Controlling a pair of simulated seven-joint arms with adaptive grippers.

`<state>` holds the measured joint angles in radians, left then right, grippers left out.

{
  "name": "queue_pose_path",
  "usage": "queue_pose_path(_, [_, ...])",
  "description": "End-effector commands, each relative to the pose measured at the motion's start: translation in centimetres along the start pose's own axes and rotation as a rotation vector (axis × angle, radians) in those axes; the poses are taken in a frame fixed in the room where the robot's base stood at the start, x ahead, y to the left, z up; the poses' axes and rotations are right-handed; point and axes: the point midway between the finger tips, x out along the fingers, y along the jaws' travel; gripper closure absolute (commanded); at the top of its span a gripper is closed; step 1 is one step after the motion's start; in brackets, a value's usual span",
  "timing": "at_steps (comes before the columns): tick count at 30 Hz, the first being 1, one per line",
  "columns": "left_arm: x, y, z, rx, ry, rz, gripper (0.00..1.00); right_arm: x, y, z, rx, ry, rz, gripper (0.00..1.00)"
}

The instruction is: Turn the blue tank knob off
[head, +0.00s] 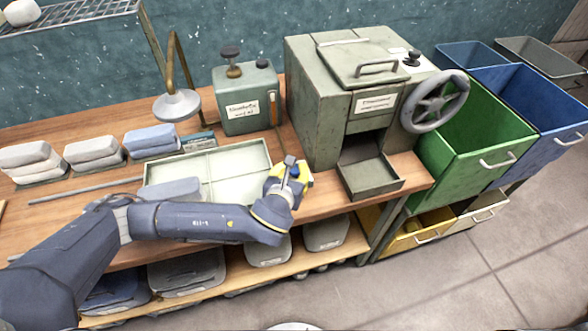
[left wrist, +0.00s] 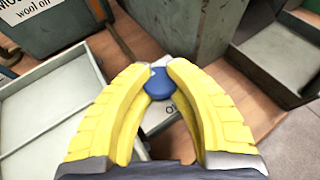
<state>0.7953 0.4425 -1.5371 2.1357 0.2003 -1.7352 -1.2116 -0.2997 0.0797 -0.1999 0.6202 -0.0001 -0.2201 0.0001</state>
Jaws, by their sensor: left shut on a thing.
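The blue knob (left wrist: 158,84) shows in the left wrist view between the two yellow fingertips. A pale plate (left wrist: 165,110) with partly hidden lettering lies just below it; I cannot read the knob's setting. My left gripper (head: 291,172) is shut on the knob, at the right end of the pale tray on the bench. It also fills the middle of the left wrist view (left wrist: 160,80). My right gripper is not in view.
A pale divided tray (head: 238,158) lies left of the gripper. A green machine (head: 318,115) with a handwheel (head: 436,102) and open drawer (head: 372,181) stands to the right. A lamp (head: 177,104) and folded cloth stacks (head: 92,152) are at left. Bins (head: 470,150) stand far right.

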Motion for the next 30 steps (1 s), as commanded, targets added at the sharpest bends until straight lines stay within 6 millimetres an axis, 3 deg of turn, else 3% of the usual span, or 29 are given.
queue_pose_path(1, [-0.07,-0.4,0.83,-0.027,-0.016,0.033,1.0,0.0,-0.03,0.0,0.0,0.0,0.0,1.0])
queue_pose_path(18, [0.05,-0.19,1.16,-0.182,-0.019,0.406,1.0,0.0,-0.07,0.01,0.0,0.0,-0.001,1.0])
queue_pose_path(30, [0.04,-0.03,1.33,-0.225,-0.023,0.507,1.0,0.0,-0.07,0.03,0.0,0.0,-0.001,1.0])
